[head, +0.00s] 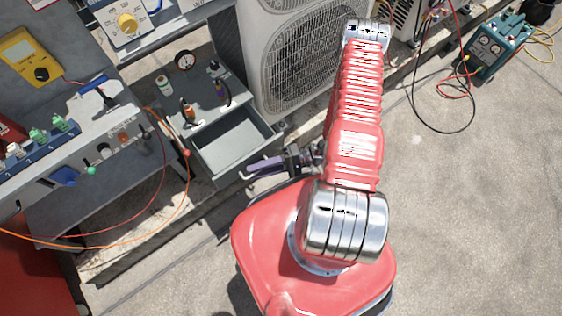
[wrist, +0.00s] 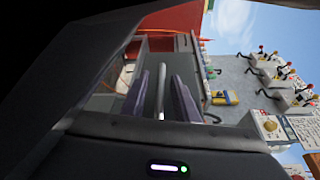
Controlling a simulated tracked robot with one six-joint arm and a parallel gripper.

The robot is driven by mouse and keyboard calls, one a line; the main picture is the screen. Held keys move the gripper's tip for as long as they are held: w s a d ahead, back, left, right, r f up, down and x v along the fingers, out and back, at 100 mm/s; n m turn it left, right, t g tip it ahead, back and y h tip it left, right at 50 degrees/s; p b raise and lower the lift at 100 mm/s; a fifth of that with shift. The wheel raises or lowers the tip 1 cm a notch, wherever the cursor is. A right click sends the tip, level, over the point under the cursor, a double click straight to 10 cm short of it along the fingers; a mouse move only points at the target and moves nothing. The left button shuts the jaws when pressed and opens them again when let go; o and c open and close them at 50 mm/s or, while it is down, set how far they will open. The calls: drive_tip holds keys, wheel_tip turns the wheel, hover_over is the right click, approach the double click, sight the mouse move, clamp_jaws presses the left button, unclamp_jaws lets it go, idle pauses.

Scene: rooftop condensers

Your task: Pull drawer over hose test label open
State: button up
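A grey drawer (head: 233,143) is pulled out of the grey bench unit, its empty inside showing in the head view. My gripper (head: 262,168), with purple fingers, is at the drawer's front edge, pointing left. In the wrist view, the fingers of my gripper (wrist: 158,97) stand apart, with a pale upright bar (wrist: 161,80) between them. The hose test label is not readable in either view.
Bottles and a gauge (head: 184,60) stand on the bench behind the drawer. A condenser (head: 292,50) stands at the back. Orange hoses (head: 187,190) hang left of the drawer. A teal machine (head: 490,48) with hoses is far right.

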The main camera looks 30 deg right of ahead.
drive_tip(key=v, duration=1.3)
drive_tip(key=shift+d, duration=0.35)
drive_tip(key=shift+s, duration=0.1)
